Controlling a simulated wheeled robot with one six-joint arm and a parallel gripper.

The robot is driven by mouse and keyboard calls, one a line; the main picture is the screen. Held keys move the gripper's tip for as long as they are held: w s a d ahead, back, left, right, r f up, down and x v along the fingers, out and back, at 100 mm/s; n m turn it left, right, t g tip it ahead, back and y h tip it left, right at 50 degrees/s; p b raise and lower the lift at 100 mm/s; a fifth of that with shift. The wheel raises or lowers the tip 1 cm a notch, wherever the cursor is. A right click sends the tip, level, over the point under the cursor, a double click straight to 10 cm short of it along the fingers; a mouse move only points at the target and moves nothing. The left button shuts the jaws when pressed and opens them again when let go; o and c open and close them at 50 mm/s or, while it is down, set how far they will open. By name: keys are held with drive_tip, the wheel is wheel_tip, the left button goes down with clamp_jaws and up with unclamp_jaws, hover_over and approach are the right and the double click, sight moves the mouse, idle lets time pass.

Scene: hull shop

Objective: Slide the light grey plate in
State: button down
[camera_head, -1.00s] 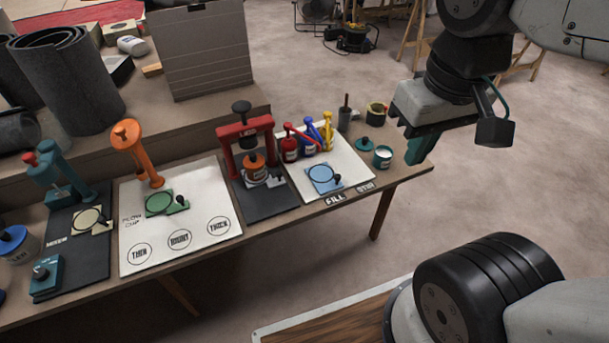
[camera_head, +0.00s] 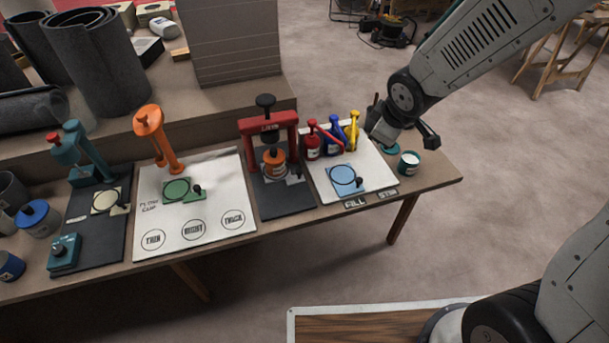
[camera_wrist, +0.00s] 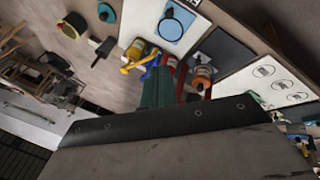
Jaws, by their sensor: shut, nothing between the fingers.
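The light grey plate (camera_head: 293,178) shows as a small piece with a dark knob at the foot of the red press (camera_head: 268,128). It sticks out to the right of an orange can (camera_head: 274,163) under the press; the can and the frame hide the rest. How far in it sits I cannot tell. My gripper shows in the wrist view as green fingers (camera_wrist: 158,72), shut and empty. In the head view the fingers are hidden behind my wrist, above the table's far right part, right of the press. In the wrist view the orange can (camera_wrist: 203,72) appears beyond the fingers.
Red, blue and yellow bottles (camera_head: 333,138) stand between press and wrist. A blue plate (camera_head: 346,179) lies on the white board before them. An orange press (camera_head: 157,138) and green plate (camera_head: 183,189) are left.

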sight(300, 169)
drive_tip(key=w+a+f+n+y, duration=0.1)
drive_tip(key=a+f+n, duration=0.1)
drive_tip(key=a+f, duration=0.3)
drive_tip(key=w+a+f+n+y, duration=0.2)
drive_tip(key=a+f, duration=0.4)
drive_tip(key=f, duration=0.5)
drive_tip(key=w+a+f+n+y, duration=0.2)
drive_tip(key=a+f+n, duration=0.1)
drive_tip(key=a+f, duration=0.3)
wheel_tip(300, 169, down, 3)
drive_tip(key=shift+r, duration=0.2)
drive_tip(key=w, duration=0.2)
drive_tip(key=shift+w+a, duration=0.15)
drive_tip(key=shift+w, duration=0.2)
drive_tip(key=shift+w+a, duration=0.1)
drive_tip(key=shift+w, duration=0.6)
drive_tip(key=shift+w, duration=0.1)
drive_tip(key=w, duration=0.2)
drive_tip(key=w+a, duration=0.1)
drive_tip(key=shift+w+a, duration=0.1)
drive_tip(key=shift+w, duration=0.25)
drive_tip(key=shift+w+r, duration=0.1)
drive_tip(key=shift+w, duration=0.2)
